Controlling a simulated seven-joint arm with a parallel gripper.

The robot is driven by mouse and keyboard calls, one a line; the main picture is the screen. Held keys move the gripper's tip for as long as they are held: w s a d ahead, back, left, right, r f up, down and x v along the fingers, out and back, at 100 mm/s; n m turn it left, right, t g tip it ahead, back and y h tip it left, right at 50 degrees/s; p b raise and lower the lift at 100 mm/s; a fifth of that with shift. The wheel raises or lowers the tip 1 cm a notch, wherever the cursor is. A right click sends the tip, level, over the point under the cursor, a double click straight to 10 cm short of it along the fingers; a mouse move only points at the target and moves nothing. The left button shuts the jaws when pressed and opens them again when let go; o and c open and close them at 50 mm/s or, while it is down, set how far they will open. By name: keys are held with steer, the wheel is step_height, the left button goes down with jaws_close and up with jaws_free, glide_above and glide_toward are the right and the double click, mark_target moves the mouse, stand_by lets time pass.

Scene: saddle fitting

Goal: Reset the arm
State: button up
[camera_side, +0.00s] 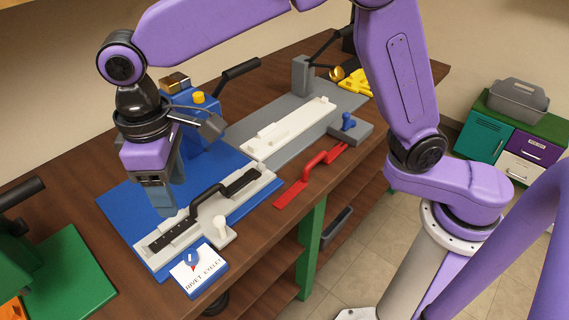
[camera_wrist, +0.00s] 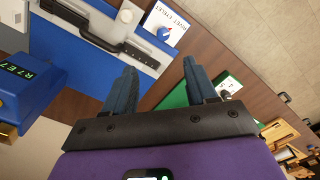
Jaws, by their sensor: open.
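My gripper (camera_side: 163,203) is open and empty. In the side view it hangs over the blue mat (camera_side: 118,195), just behind the left part of a light grey fixture (camera_side: 150,262). A black piece with a raised handle (camera_side: 205,208) lies along this fixture. In the wrist view my two blue-grey fingers (camera_wrist: 162,84) are spread with nothing between them. There the fixture (camera_wrist: 70,14) and the black piece (camera_wrist: 105,40) lie to the upper left, apart from the fingers. Whether a fingertip touches the mat cannot be told.
A blue machine (camera_side: 207,132) stands behind my gripper. A white-knobbed block (camera_side: 220,233) and a dial card (camera_side: 198,272) lie at the front. A red handled tool (camera_side: 312,172) and a white fixture (camera_side: 290,128) are to the right. A green base (camera_side: 70,275) is at left.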

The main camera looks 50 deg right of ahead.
steer(key=s+d+f+n, duration=0.1)
steer(key=s+d, duration=0.5)
steer(key=d, duration=0.4)
steer(key=s+d+f+n, duration=0.1)
steer(key=s+d, duration=0.6)
steer(key=d, duration=0.4)
steer(key=s+d+f+n, duration=0.1)
steer(key=s+d, duration=0.5)
steer(key=d, duration=0.4)
steer(key=shift+s+d+f+n, duration=0.3)
steer(key=shift+d+f, duration=0.05)
steer(key=shift+d, duration=0.05)
